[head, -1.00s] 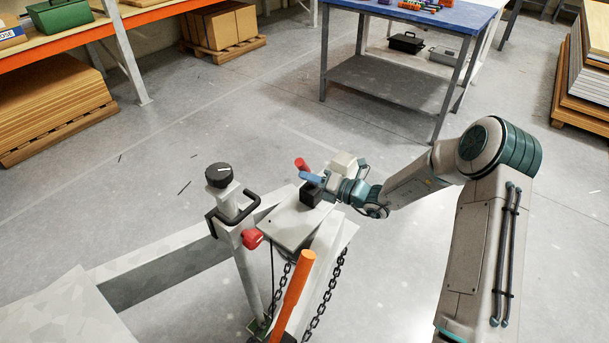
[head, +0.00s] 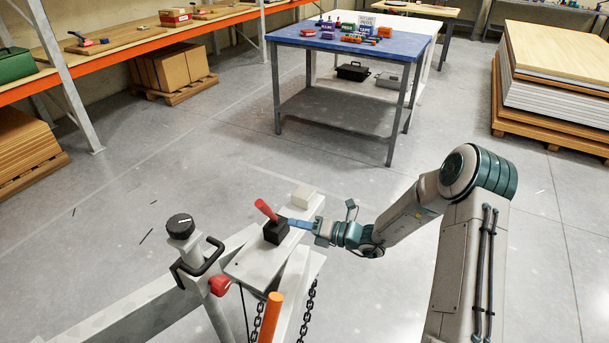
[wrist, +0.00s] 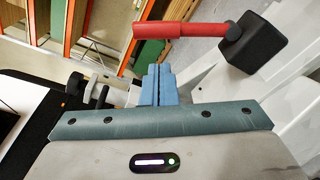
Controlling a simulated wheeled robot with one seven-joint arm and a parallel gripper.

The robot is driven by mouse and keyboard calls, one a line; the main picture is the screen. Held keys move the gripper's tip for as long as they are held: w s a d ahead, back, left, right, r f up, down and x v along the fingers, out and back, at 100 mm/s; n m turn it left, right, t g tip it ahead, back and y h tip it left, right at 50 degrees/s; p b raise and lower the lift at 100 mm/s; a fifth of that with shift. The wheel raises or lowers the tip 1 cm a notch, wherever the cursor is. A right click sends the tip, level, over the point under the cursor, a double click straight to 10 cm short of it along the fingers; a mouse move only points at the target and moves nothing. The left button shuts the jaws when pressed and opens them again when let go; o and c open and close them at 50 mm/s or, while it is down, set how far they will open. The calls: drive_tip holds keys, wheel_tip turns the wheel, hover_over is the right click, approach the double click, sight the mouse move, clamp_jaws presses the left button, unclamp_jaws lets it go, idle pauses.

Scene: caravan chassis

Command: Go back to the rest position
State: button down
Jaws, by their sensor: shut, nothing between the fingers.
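My gripper (head: 293,222) is at the right side of the black block (head: 276,233) on the white caravan drawbar (head: 245,262) in the head view. Its two blue fingers are together, with nothing between them. They also show pressed together in the wrist view (wrist: 159,72). A red lever (head: 265,209) rises from the black block and tilts up to the left. In the wrist view the red lever (wrist: 180,30) and black block (wrist: 255,42) lie beyond the fingers, apart from them. My arm reaches in from the right.
Close by stand a black-knobbed post (head: 180,228) with a black handle, a red knob (head: 219,285), an orange handle (head: 270,315) and hanging chains (head: 306,312). A pale block (head: 304,196) sits behind the gripper. A blue table (head: 350,42) stands farther back. Floor between is clear.

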drive_tip(key=s+d+r+n+g+h, duration=0.25)
drive_tip(key=s+r+n+g, duration=0.2)
drive_tip(key=s+n, duration=0.35)
drive_tip(key=s+d+r+n+g+h, duration=0.25)
drive_tip(key=s+r+n+h, duration=0.2)
drive_tip(key=s+n, duration=0.4)
drive_tip(key=s+d+r+n+t+h, duration=0.2)
drive_tip(key=s+d+r+n+h, duration=0.2)
drive_tip(key=d+n, duration=0.4)
drive_tip(key=s+d+r+n+t+h, duration=0.2)
drive_tip(key=s+d+r+n+h, duration=0.3)
drive_tip(key=s+d+n, duration=0.2)
drive_tip(key=shift+d+r+n, duration=0.35)
drive_tip(key=shift+n, duration=0.3)
